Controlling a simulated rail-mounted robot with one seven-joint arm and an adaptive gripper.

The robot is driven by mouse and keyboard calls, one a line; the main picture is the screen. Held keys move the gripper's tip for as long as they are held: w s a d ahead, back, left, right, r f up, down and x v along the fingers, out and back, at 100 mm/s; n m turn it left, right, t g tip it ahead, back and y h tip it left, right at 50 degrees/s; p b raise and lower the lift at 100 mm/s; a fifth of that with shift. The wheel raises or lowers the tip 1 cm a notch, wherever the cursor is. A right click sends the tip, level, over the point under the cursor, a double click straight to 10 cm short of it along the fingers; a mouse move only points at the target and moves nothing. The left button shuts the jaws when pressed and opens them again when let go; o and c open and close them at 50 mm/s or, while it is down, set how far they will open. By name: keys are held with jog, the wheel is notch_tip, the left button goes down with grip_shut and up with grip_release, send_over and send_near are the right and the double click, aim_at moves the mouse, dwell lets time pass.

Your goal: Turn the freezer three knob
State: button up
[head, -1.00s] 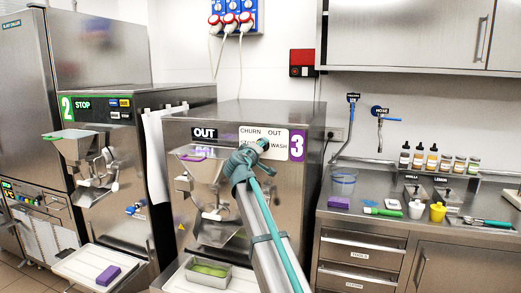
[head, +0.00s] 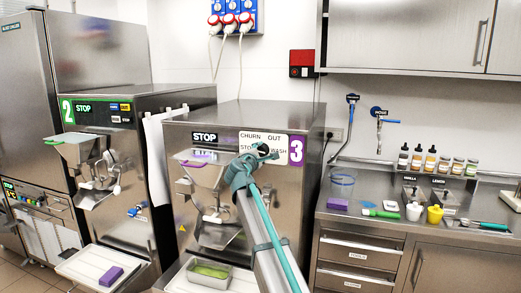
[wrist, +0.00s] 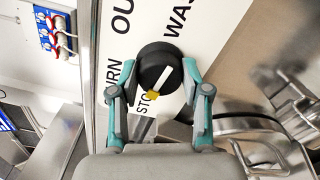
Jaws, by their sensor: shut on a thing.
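The freezer three knob (wrist: 158,68) is a round black knob with a white pointer line and a yellow tip. In the wrist view the yellow tip points towards the STOP label. My gripper (wrist: 159,80) has one finger on each side of the knob and is shut on it. In the head view my gripper (head: 246,166) is at the label panel (head: 272,138) of freezer three (head: 297,195), and covers most of the knob and part of the lettering. The freezer's display (head: 205,138) reads STOP.
A funnel and dispensing spout (head: 212,185) stick out of freezer three, left of my gripper. A metal pan (head: 208,273) with green contents is below. Freezer two (head: 105,165) stands to the left. A steel counter (head: 400,214) with bottles and tools is to the right.

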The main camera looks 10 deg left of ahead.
jog(key=shift+n+p, duration=0.45)
jog(key=shift+n, duration=0.35)
jog(key=o, duration=1.1)
jog(key=shift+o, duration=0.2)
jog(key=v, duration=1.2)
